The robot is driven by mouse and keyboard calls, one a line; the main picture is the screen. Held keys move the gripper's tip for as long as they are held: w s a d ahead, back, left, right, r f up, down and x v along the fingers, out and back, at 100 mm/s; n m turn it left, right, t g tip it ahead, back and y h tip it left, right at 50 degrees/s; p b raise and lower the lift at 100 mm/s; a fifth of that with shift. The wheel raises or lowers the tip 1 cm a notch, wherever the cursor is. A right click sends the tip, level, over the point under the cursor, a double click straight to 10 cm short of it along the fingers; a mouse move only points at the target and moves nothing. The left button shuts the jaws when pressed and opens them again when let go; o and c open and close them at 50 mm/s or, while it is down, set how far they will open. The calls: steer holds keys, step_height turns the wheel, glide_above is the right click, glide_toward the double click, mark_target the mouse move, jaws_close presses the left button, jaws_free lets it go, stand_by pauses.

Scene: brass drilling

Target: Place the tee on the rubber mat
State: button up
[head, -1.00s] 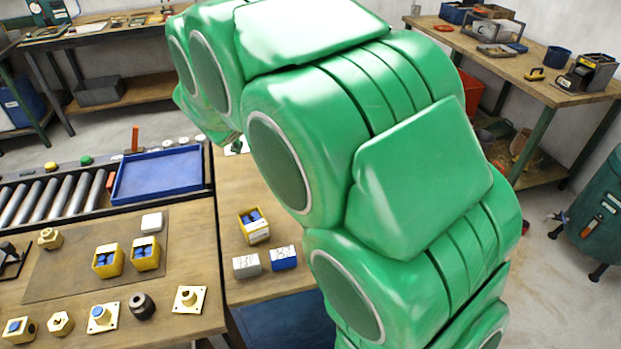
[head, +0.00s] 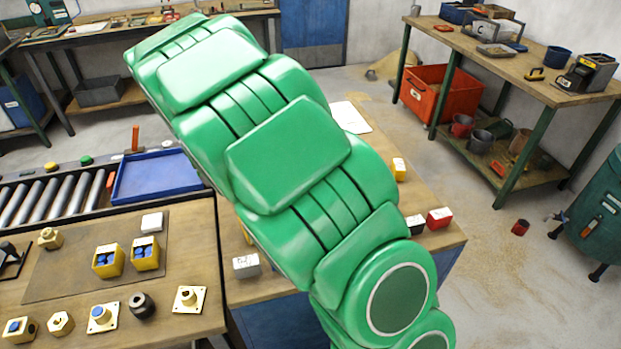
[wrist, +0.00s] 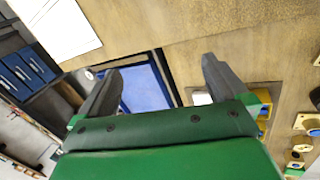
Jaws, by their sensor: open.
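The brown mat (head: 70,282) lies on the left bench. A small brass fitting (head: 50,238) sits at its far left corner; I cannot tell if it is the tee. Other brass parts stand along the bench front: a block with a blue face (head: 19,328), a hex piece (head: 60,323), a flanged piece with a blue top (head: 101,317) and a square flange (head: 189,298). My gripper (wrist: 161,66) is open in the wrist view, with nothing held between its fingers. In the head view it is hidden behind my green arm.
Two yellow boxes with blue contents (head: 146,256) and a white block (head: 152,222) are on the mat. A dark cylinder (head: 142,306) stands in front. A blue tray (head: 158,174) is behind, beside rollers (head: 45,197). A grey-white box (head: 246,266) is on the middle bench.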

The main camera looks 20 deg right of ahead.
steer(key=s+d+r+n+g+h, duration=0.1)
steer(key=d+r+g+h, duration=0.1)
steer(key=d+r+h, duration=0.6)
steer(key=d+r+n+g+h, duration=0.15)
steer(key=d+r+h, duration=0.35)
steer(key=d, duration=0.7)
steer(key=shift+g, duration=0.25)
step_height(320, 180, down, 20)
steer(key=shift+s+r, duration=0.15)
steer(key=shift+r, duration=0.1)
steer(key=shift+f+x, duration=0.1)
steer(key=shift+x, duration=1.85)
steer(key=shift+f+x, duration=0.15)
steer(key=shift+x, duration=1.85)
steer(key=shift+s+a+r, duration=0.1)
steer(key=shift+a, duration=0.05)
steer(key=c, duration=1.5)
steer(key=shift+o, duration=0.2)
